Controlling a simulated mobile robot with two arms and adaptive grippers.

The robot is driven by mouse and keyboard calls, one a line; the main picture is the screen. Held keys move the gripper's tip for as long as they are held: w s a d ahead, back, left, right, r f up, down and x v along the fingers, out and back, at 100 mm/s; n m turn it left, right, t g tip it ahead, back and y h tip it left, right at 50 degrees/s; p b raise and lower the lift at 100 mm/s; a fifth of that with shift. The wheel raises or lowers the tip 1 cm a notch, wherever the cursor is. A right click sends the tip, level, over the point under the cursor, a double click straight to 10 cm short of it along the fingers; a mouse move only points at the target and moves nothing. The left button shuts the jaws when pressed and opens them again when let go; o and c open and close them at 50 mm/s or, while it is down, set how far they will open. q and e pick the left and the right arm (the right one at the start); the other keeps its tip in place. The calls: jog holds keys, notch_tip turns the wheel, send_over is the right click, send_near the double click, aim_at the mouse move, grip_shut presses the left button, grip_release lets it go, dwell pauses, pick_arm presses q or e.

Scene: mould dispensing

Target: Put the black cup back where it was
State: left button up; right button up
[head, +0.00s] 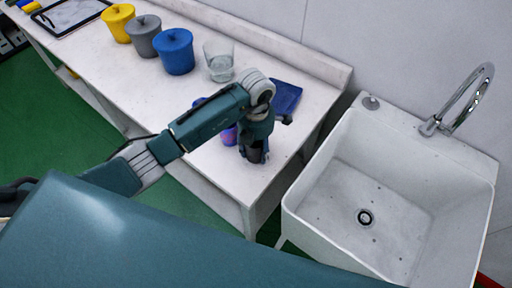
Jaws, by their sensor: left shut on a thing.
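My left gripper (256,152) points down over the near right end of the white table (215,175). It is shut on a dark thing, the black cup (254,155), which shows only as a small dark patch between and below the fingers. The cup is low, at or just above the table top; I cannot tell whether it touches. Most of the cup is hidden by the gripper. My right gripper is not in view.
A purple-blue object (229,136) stands just left of the gripper, partly behind my arm. A dark blue flat item (286,96) lies behind it. A sink (335,185) is at right.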

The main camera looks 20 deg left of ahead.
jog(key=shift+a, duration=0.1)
pick_arm(q)
jog(key=shift+f, duration=0.2)
jog(key=o, duration=1.2)
jog(key=shift+c, duration=0.2)
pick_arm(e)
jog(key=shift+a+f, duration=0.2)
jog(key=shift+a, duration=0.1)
pick_arm(q)
jog(key=shift+r, duration=0.1)
jog(key=shift+r, duration=0.2)
jog(key=shift+w+r, duration=0.1)
jog(key=shift+r, duration=0.15)
notch_tip(320, 180, up, 12)
jog(key=b, duration=0.3)
jog(key=shift+f, duration=0.25)
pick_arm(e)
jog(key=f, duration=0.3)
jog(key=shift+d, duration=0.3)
pick_arm(q)
jog(key=shift+s+f, duration=0.1)
jog(key=shift+s, duration=0.1)
